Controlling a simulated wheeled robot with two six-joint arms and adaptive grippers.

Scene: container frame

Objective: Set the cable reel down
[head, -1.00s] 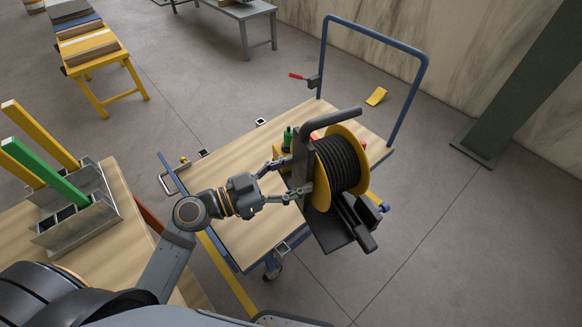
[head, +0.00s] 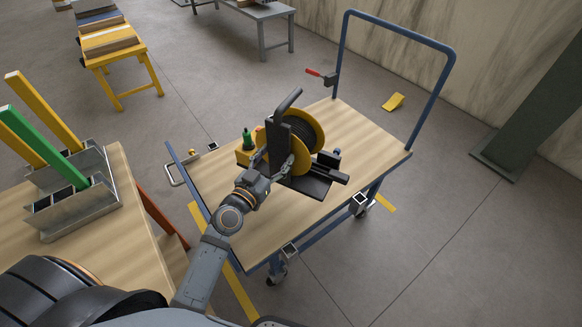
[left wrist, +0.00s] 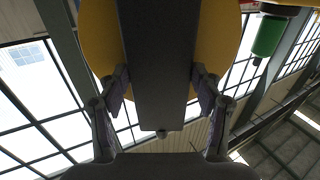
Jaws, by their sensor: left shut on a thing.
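The cable reel (head: 303,128) has black cable wound between yellow flanges, on a dark stand with a grey top handle and a flat dark base. In the head view it is upright over the wooden deck of the blue-framed cart (head: 235,220). I cannot tell whether its base touches the deck. My left gripper (head: 280,168) is shut on the reel's dark stand. In the left wrist view its fingers (left wrist: 160,85) press the stand from both sides, with a yellow flange behind. My right gripper is not in view.
A green bottle (head: 247,140) in a yellow holder stands on the deck close left of the reel. The cart's blue push handle (head: 440,85) rises at the back right. A wooden table (head: 125,215) with metal racks is at left. The deck's front is clear.

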